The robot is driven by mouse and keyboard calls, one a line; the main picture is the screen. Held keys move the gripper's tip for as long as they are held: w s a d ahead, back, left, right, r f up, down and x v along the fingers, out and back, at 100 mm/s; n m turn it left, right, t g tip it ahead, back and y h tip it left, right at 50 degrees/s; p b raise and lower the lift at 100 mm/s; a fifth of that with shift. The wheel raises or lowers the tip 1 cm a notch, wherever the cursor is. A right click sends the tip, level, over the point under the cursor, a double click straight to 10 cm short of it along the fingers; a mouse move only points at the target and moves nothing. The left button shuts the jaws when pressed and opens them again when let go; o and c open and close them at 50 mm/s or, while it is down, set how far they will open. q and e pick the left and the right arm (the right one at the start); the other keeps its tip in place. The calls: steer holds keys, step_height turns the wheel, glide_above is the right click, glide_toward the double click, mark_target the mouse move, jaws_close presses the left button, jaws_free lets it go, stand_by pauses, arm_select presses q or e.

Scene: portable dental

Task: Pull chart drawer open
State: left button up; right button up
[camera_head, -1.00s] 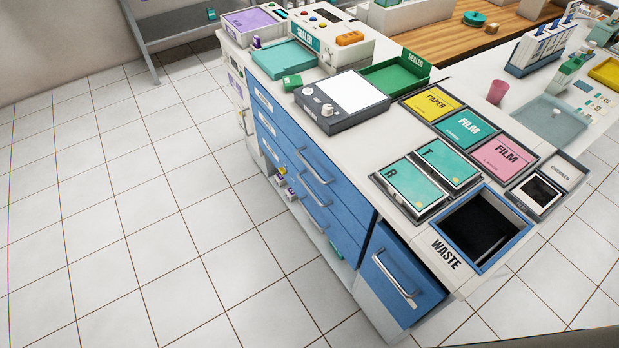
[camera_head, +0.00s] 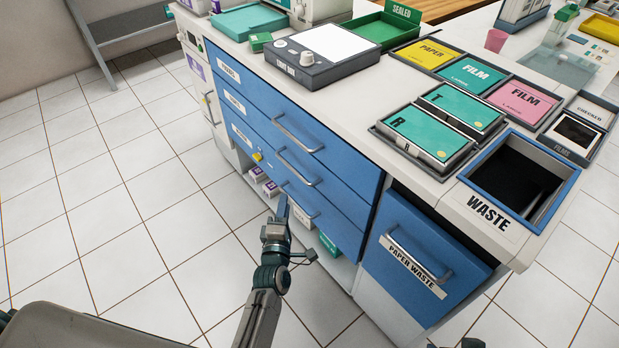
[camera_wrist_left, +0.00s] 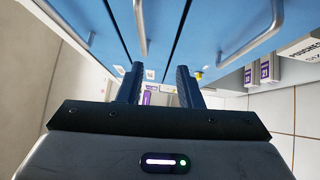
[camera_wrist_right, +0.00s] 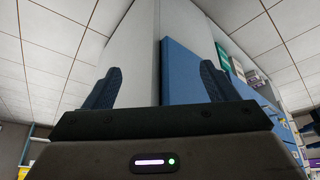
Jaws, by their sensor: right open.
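A stack of three blue drawers with silver bar handles fills the cabinet front: the top drawer (camera_head: 330,165), the middle drawer (camera_head: 262,130) and the bottom drawer (camera_head: 338,228). All look closed. Their small white labels are too small to read surely, so I cannot tell which is the chart drawer. My left gripper (camera_head: 283,207) is in front of the bottom drawer, near its handle. In the left wrist view, its fingers (camera_wrist_left: 158,85) are apart with nothing between them, and drawer handles (camera_wrist_left: 278,20) show above. My right gripper (camera_wrist_right: 158,85) is open and empty, facing a pale panel and a blue front.
A blue paper waste drawer (camera_head: 420,255) stands right of the stack, below the waste bin opening (camera_head: 515,170). A light box (camera_head: 322,55) and film trays (camera_head: 430,130) cover the countertop. A low shelf with boxes (camera_head: 262,182) lies under the drawers. The tiled floor (camera_head: 130,220) at left is clear.

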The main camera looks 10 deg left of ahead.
mark_target(291, 166)
arm_select(q)
steer(key=shift+n+t, duration=0.4)
steer(key=shift+n, duration=0.1)
steer(key=w+r, duration=0.1)
steer(key=w, duration=0.2)
steer(key=w+r+p, duration=0.1)
steer(key=w, duration=0.3)
steer(key=w+r, duration=0.1)
steer(key=w, duration=0.3)
steer(key=shift+w+a+r+p, duration=0.2)
steer(key=shift+a+r+p, duration=0.1)
steer(key=shift+a+p, duration=0.1)
arm_select(e)
steer(key=shift+g+h, duration=0.5)
steer(key=shift+g, duration=0.3)
steer(key=s+d+r, duration=0.1)
steer(key=s+r, duration=0.1)
steer(key=r, duration=0.1)
steer(key=shift+s+d, duration=0.1)
steer(key=shift+d, duration=0.25)
arm_select(q)
jaws_close()
